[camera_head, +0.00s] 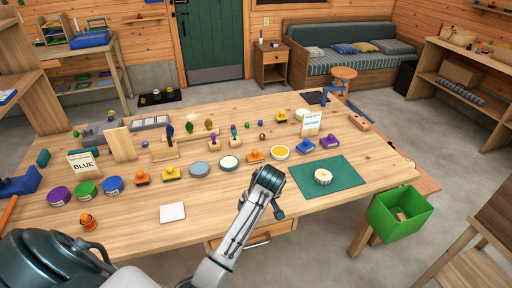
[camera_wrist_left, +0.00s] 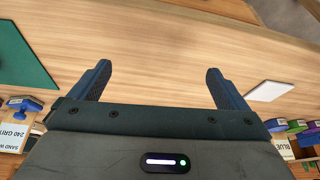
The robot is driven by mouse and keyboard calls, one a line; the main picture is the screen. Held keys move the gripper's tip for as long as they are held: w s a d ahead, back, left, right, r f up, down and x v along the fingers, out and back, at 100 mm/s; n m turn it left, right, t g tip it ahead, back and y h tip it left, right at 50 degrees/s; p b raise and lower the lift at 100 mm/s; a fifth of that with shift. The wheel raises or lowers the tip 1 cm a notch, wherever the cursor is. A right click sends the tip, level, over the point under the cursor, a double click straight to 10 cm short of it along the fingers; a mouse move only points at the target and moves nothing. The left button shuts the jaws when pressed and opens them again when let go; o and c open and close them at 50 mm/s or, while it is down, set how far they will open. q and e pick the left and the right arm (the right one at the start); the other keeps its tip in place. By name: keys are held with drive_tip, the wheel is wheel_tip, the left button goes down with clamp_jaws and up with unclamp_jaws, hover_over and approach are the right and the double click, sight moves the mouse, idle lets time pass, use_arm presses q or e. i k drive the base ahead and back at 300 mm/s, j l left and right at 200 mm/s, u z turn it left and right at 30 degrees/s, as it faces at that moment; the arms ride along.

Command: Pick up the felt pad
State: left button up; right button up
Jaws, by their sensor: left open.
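A thin flat white square (camera_head: 172,212), which looks like the felt pad, lies on the bare front part of the workbench, left of my left gripper in the head view. It also shows at the right in the left wrist view (camera_wrist_left: 270,91). My left gripper (camera_head: 267,180) is above the bench between this square and the green mat. In the wrist view its two fingers (camera_wrist_left: 158,82) are spread, with only bare wood between them. A round cream piece (camera_head: 323,176) sits on the mat. My right gripper is in neither view.
The green mat (camera_head: 341,179) lies to the right. Several round tins and small blocks stand in a row behind, with a BLUE card (camera_head: 84,165) at left. An orange knob-like piece (camera_head: 87,222) is left of the square. A green bin (camera_head: 400,214) is beyond the right edge.

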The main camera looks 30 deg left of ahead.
sight(256, 157)
drive_tip(key=i+j, duration=0.7)
drive_tip(key=i, duration=0.15)
